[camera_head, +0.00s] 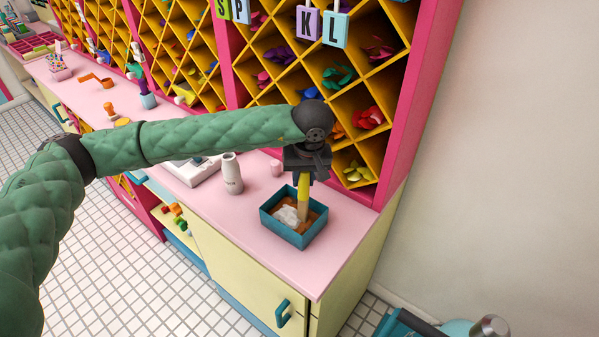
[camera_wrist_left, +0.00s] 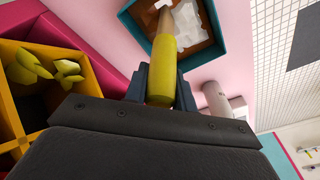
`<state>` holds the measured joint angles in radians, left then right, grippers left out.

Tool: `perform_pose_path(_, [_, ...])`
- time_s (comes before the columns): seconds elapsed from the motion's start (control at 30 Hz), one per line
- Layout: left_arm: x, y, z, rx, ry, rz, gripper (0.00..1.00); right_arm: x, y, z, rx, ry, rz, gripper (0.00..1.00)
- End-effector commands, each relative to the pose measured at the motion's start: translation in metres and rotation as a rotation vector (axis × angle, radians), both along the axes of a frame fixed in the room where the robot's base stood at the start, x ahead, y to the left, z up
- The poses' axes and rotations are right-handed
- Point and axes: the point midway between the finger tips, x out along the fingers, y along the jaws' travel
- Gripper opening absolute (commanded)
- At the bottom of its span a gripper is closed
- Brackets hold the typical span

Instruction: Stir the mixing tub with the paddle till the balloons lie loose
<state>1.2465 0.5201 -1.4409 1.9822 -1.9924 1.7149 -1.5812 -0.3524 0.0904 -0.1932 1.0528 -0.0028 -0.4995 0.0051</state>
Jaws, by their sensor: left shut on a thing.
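My left gripper (camera_head: 306,173) is shut on the paddle (camera_head: 303,195), which has a yellow grip and a wooden lower part. The paddle hangs down with its lower end inside the mixing tub (camera_head: 267,221), a teal square tub near the right end of the pink counter. In the left wrist view the paddle's yellow grip (camera_wrist_left: 162,70) sits between my left gripper's fingers (camera_wrist_left: 162,88). The mixing tub (camera_wrist_left: 212,62) holds white pieces (camera_wrist_left: 192,28) and brown matter. The paddle's tip is partly hidden among them. My right gripper is not in view.
A yellow lattice rack (camera_head: 350,100) holding colored balloons rises behind. The counter's front right is clear.

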Motion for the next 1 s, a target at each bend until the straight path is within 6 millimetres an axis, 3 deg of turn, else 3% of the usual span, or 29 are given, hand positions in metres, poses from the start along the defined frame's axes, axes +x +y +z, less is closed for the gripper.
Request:
perform_pose_path(0.33, [-0.004, -0.005, -0.002, 0.0, -0.002, 0.002, 0.03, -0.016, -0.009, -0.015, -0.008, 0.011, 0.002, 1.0])
perform_pose_path(0.53, [0.0, 0.001, 0.0, 0.0, 0.0, 0.0, 0.03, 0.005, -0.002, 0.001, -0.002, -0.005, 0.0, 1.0])
perform_pose_path(0.6, [0.0, 0.0, 0.001, 0.0, -0.001, 0.0, 0.03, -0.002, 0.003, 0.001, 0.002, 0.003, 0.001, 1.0])
perform_pose_path(1.0, [0.001, 0.0, 0.031, 0.0, -0.003, 0.0, 0.03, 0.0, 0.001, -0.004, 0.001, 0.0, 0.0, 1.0])
